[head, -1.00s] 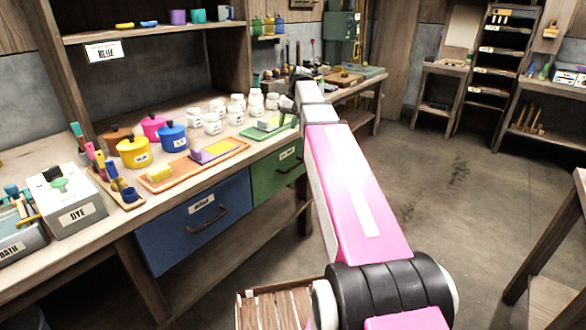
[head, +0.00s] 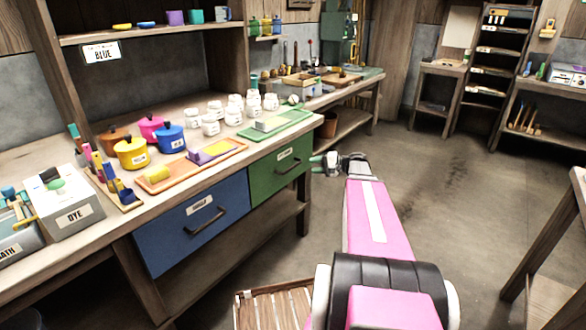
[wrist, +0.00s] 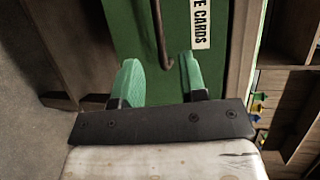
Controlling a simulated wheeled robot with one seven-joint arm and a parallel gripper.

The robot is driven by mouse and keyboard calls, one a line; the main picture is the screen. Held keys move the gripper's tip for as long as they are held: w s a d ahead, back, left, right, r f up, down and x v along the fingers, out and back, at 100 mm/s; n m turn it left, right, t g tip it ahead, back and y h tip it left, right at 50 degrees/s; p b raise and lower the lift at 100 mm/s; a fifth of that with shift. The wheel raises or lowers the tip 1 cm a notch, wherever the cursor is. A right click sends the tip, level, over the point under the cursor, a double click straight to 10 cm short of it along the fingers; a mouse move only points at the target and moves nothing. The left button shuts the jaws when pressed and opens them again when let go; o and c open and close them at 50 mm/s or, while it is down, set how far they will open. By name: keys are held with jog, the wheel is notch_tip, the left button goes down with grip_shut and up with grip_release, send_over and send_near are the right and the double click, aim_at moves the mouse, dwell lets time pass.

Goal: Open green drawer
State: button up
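The green drawer (head: 268,178) is under the bench top, right of the blue drawer, and looks shut. Its dark bar handle (head: 289,166) is on the front. My gripper (head: 317,164) is to the right of the handle in the head view, in front of the drawer. In the wrist view the green fingers (wrist: 161,80) are spread apart with nothing between their tips. The handle (wrist: 160,38) lies just beyond the tips, lined up with the gap, nearer the right finger.
The blue drawer (head: 190,222) is to the left and looks shut. Pots, white jars (head: 210,124) and trays stand on the bench top (head: 75,135) above. A slatted wooden crate (head: 272,308) is low in front. The floor (head: 440,180) to the right is clear.

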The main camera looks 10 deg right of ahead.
aim_at(293, 167)
jog(key=x, duration=1)
jog(key=shift+w+f, duration=0.1)
jog(key=shift+w, duration=0.15)
grip_shut()
